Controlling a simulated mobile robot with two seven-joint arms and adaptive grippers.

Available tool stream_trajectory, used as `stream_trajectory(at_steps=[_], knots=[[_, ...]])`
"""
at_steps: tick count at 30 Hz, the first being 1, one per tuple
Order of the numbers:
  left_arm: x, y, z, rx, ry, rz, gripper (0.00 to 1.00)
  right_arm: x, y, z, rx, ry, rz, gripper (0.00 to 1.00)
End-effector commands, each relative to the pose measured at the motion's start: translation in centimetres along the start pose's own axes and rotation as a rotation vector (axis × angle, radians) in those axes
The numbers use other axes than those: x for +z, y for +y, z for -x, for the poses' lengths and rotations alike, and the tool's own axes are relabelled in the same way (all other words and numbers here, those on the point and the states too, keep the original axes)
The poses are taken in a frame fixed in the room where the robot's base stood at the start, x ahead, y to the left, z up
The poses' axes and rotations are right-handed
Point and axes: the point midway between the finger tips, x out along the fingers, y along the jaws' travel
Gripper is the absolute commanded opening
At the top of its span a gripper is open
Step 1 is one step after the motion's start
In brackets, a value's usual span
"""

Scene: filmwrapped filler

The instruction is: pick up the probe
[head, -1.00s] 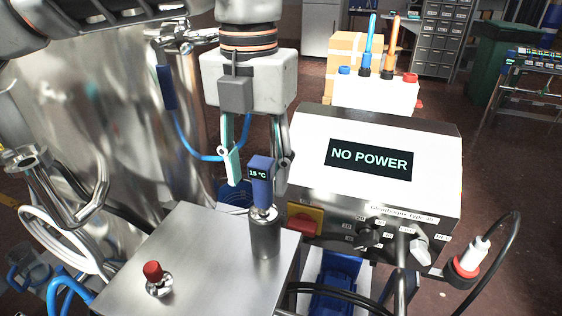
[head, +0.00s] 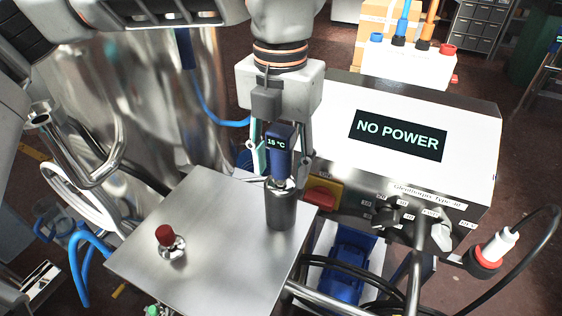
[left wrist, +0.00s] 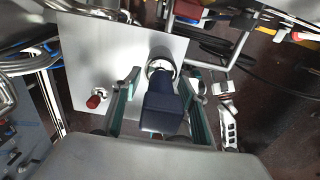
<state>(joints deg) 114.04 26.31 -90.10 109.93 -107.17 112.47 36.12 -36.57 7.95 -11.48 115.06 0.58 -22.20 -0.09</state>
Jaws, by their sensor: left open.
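The probe (head: 280,150) has a dark blue head with a small display reading 15 °C. It stands upright in a grey metal cylinder holder (head: 281,208) on a steel plate. My left gripper (head: 282,152) comes down from above, with its fingers on either side of the probe's head. In the left wrist view the blue probe head (left wrist: 162,108) lies between the two open greenish fingers (left wrist: 160,100), with a gap visible on both sides. The probe's lower end is hidden inside the holder. My right gripper is not in view.
The steel plate (head: 190,225) carries a red-topped knob (head: 167,238) at its left. A machine with a "NO POWER" display (head: 398,136) stands close on the right. A large shiny tank (head: 150,110) is behind on the left. Cables and a plug (head: 492,248) are at right.

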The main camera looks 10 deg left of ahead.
Motion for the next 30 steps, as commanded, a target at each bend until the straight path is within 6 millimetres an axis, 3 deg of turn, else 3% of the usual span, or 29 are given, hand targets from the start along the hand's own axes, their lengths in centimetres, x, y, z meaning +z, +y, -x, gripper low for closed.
stream_trajectory(at_steps=[7,8,12,13,23,30], knots=[[0.1,0.0,-0.4,-0.001,-0.003,0.001,0.43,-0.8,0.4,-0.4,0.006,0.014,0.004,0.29],[0.1,0.0,-0.4,-0.001,-0.003,0.001,0.38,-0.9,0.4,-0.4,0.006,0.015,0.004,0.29],[0.0,0.0,-0.4,-0.001,-0.002,0.001,0.01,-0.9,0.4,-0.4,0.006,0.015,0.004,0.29],[0.0,0.0,-0.4,0.0,-0.002,0.001,0.0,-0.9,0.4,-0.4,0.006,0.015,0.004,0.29],[0.1,0.0,-0.2,-0.001,-0.003,0.001,0.0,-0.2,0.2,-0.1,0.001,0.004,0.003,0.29],[0.1,0.0,1.6,-0.001,-0.006,0.001,0.0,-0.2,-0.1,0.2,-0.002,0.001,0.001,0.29]])
